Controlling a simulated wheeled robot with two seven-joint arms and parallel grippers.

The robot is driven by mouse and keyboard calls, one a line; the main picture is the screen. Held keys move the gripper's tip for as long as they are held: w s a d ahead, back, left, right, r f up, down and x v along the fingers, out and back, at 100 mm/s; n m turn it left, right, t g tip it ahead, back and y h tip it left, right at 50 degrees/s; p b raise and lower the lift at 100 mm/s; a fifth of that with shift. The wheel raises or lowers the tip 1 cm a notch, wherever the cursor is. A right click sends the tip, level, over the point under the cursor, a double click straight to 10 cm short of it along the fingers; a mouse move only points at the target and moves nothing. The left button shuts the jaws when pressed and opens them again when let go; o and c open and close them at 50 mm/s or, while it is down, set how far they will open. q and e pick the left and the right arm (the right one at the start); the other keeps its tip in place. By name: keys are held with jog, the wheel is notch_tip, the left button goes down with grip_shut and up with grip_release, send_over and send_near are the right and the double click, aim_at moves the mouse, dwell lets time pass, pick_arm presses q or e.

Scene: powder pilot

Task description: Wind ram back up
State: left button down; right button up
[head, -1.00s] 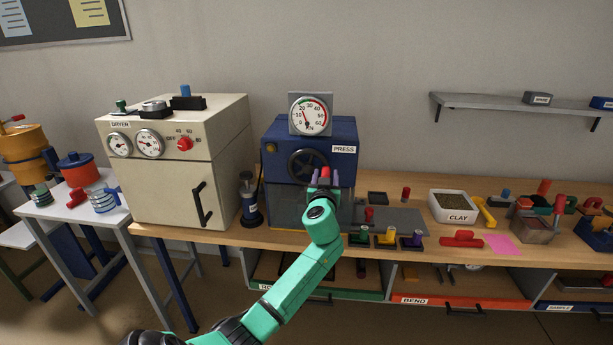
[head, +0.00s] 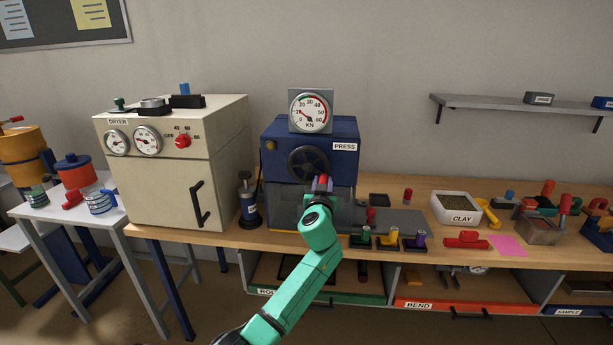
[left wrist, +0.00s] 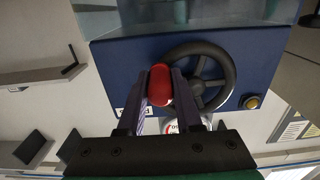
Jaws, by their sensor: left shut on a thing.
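The blue press (head: 338,132) stands on the wooden bench with a black handwheel (head: 308,163) on its front. My left gripper (head: 322,184) is at the lower right of this wheel, its arm rising from below. In the left wrist view, the purple fingers are shut on a red knob (left wrist: 159,84), which lies in front of the edge of the handwheel (left wrist: 213,78). The wrist picture is turned, so the wheel shows to the right of the knob. My right gripper is not in view. The gripper and arm partly hide the lower press front.
A pressure gauge (head: 310,112) tops the press. The cream dryer (head: 165,185) and a dark blue bottle-like tool (head: 249,205) stand to the left.

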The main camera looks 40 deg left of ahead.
aim_at(304, 182)
pick_arm(q)
jog(key=shift+f, duration=0.1)
jog(key=shift+s+a+f+b, duration=0.8)
jog(key=shift+a+f+b, duration=0.05)
jog(key=shift+a+f, duration=0.2)
jog(key=shift+s+a, duration=0.5)
jog(key=shift+a, duration=0.2)
jog(key=shift+s+a, duration=0.5)
jog(key=shift+a, duration=0.15)
